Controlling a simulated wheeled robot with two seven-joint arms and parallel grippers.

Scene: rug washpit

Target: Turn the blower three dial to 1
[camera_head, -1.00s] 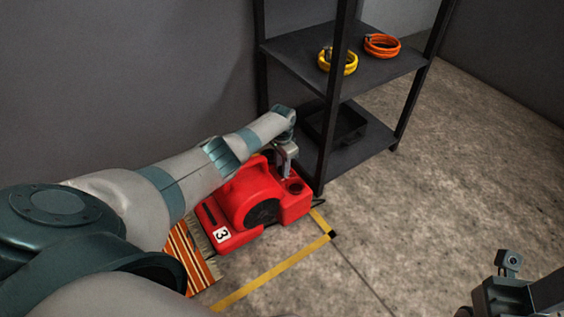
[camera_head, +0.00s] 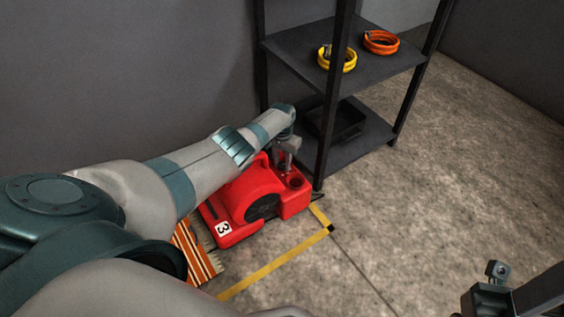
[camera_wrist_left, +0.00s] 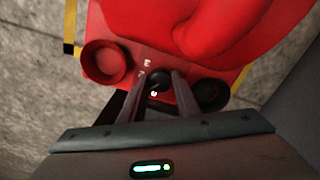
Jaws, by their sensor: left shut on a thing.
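The red blower (camera_head: 240,205) marked 3 stands on the floor against the wall; its red top face also shows in the left wrist view (camera_wrist_left: 122,46). A small dark dial (camera_wrist_left: 159,80) sits on that face between a red-rimmed round opening and a black round part. Small white digits stand beside it, and a pale mark shows at its lower edge. My left gripper (camera_wrist_left: 160,86) is shut on the dial, one finger on each side; it also shows in the head view (camera_head: 286,163). Part of my right gripper (camera_head: 490,298) shows at the bottom right; its fingers are not clear.
A dark shelf rack (camera_head: 330,100) stands close behind the blower, with a yellow hose coil (camera_head: 337,60), an orange hose coil (camera_head: 381,43) and a black tray (camera_head: 345,121). A striped rug (camera_head: 197,255) lies beside the blower. Yellow tape (camera_head: 275,264) marks the floor; floor to the right is clear.

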